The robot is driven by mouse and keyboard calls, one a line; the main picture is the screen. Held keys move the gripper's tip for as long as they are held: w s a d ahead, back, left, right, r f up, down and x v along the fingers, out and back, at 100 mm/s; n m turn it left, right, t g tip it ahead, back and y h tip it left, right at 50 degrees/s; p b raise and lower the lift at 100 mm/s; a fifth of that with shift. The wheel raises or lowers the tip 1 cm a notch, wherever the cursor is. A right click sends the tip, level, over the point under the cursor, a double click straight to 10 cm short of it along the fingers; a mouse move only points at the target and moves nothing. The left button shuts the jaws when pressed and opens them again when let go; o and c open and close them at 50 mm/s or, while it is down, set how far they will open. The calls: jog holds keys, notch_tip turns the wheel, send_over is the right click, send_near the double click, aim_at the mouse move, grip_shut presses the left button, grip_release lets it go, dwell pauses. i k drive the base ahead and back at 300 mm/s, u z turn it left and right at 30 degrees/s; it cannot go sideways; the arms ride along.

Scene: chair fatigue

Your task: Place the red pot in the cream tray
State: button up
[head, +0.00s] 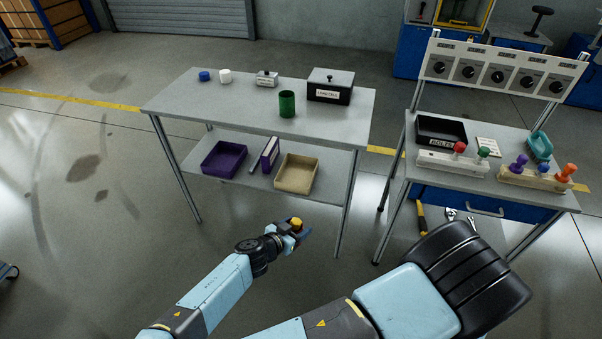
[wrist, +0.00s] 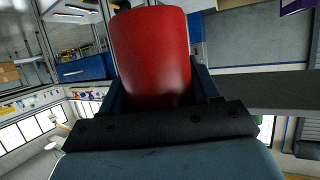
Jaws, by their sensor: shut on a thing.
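The red pot (wrist: 152,55) fills the middle of the wrist view, between the two fingers of my gripper (wrist: 156,92), which is shut on it. The cream tray (head: 297,187) sits on the table's lower shelf, at the right, and looks empty. My gripper is apart from the tray.
The left table (head: 180,100) has a green cup (head: 287,104) and a black box (head: 330,86) on top. On its lower shelf, a purple tray (head: 223,160) and a purple upright item (head: 270,154) stand left of the cream tray. A right-hand workbench (head: 480,195) holds several pegs and a black bin.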

aim_at(290, 179)
jog(key=i, duration=0.85)
jog(key=u, duration=0.05)
